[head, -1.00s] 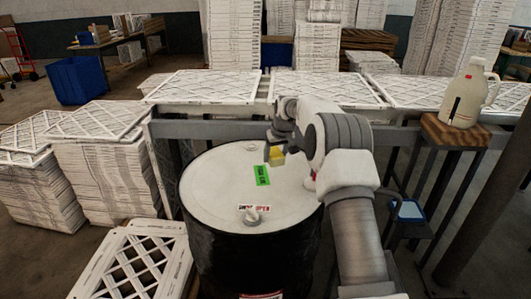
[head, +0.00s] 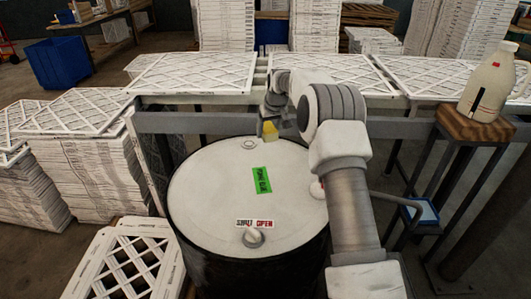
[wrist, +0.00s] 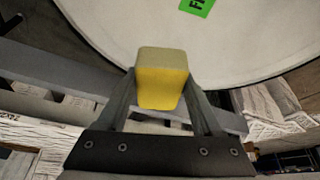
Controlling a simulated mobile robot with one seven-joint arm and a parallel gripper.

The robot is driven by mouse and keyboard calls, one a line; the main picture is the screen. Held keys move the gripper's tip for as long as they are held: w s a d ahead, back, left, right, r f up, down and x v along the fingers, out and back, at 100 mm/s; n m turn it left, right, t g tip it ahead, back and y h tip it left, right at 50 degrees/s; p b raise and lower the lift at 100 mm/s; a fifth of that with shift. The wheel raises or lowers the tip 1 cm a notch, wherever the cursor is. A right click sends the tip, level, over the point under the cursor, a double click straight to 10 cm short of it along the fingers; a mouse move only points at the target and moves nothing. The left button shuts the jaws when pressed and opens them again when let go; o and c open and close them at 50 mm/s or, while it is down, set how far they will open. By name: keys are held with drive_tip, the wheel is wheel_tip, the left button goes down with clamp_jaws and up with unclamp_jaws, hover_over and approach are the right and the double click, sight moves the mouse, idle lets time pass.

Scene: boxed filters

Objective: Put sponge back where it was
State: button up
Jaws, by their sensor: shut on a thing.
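The sponge (wrist: 162,82) is a small yellow block with a paler tan face. My gripper (head: 268,133) is shut on it, and in the wrist view the sponge sits between the two fingertips. In the head view the sponge (head: 270,131) shows above the far edge of the white drum lid (head: 215,205). The wrist view shows the lid's rim beyond the sponge. I cannot tell the exact height of the sponge above the lid.
The lid carries a green label (head: 262,181) and a cap (head: 253,237). A grey rail (head: 200,122) with white filters (head: 190,73) runs behind the drum. A jug (head: 488,88) stands on a wooden stool (head: 470,126) at right. Filter stacks (head: 100,175) stand at left.

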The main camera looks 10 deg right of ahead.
sight(267, 157)
drive_tip(key=shift+w, duration=0.2)
wheel_tip(267, 157, down, 10)
drive_tip(key=shift+r, duration=0.1)
idle(0.3)
drive_tip(key=shift+f, duration=0.2)
drive_tip(key=o, duration=1.4)
drive_tip(key=shift+o, duration=0.2)
drive_tip(key=shift+r, duration=0.1)
